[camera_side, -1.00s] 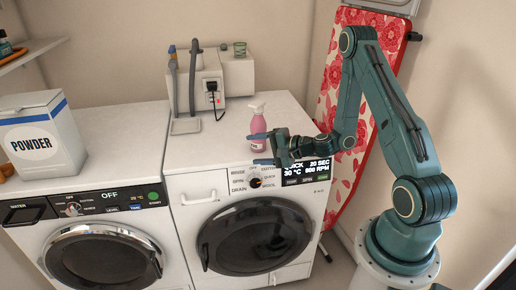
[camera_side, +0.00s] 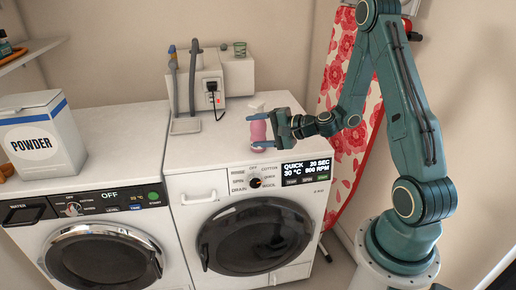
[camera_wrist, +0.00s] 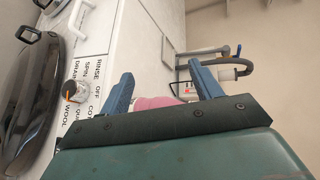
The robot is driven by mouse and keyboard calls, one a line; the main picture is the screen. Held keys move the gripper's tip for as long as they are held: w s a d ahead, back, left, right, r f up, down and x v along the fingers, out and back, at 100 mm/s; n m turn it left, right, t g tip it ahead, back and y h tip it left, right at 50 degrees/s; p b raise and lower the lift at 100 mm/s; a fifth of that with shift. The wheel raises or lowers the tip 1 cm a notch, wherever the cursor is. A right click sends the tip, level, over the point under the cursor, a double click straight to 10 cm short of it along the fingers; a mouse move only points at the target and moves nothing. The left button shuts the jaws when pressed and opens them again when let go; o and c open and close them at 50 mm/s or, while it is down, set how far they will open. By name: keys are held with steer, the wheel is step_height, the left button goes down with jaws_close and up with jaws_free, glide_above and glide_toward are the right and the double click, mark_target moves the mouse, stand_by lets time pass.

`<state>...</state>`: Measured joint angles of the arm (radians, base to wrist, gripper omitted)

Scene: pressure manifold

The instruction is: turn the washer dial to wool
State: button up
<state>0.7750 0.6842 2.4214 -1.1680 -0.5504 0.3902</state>
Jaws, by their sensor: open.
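The washer dial (camera_side: 255,183) is a dark round knob on the right-hand white washer's panel, ringed by labels. The display (camera_side: 306,168) beside it reads QUICK, 20 SEC, 30 °C, 800 RPM. In the wrist view the dial (camera_wrist: 72,91) sits left of my fingers, with the WOOL label (camera_wrist: 68,139) near it. My gripper (camera_side: 254,124) is open, above the washer top and higher than the dial, not touching it. The pink spray bottle (camera_side: 258,131) shows between its two blue fingers; I cannot tell whether they touch it. My gripper (camera_wrist: 162,76) also shows in the wrist view.
The round door (camera_side: 255,238) and its handle lie below the dial. A grey box with hoses and a plug (camera_side: 211,85) stands at the back of the washer top. A powder box (camera_side: 40,138) is on the left machine.

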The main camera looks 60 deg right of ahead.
steer(key=s+a+f+n+g+y, duration=0.1)
steer(key=s+a+f+n+g, duration=0.15)
steer(key=a+f+n, duration=0.35)
steer(key=s+a+f+n+g, duration=0.1)
steer(key=a+f+n+g, duration=0.25)
steer(key=f, duration=0.45)
steer(key=s+f+n+g+h, duration=0.7)
steer(key=s+f+n, duration=0.45)
steer(key=n, duration=0.45)
steer(key=w+r+n+t+h, duration=0.3)
steer(key=r+n+t, duration=0.1)
steer(key=n, duration=0.5)
steer(key=w+a+r+n+t+h, duration=0.1)
steer(key=w+r+n+t+h, duration=0.2)
steer(key=r+n, duration=0.4)
steer(key=shift+w+a+n+t+h, duration=0.3)
steer(key=shift+n+t+h, duration=0.2)
steer(key=shift+n, duration=0.55)
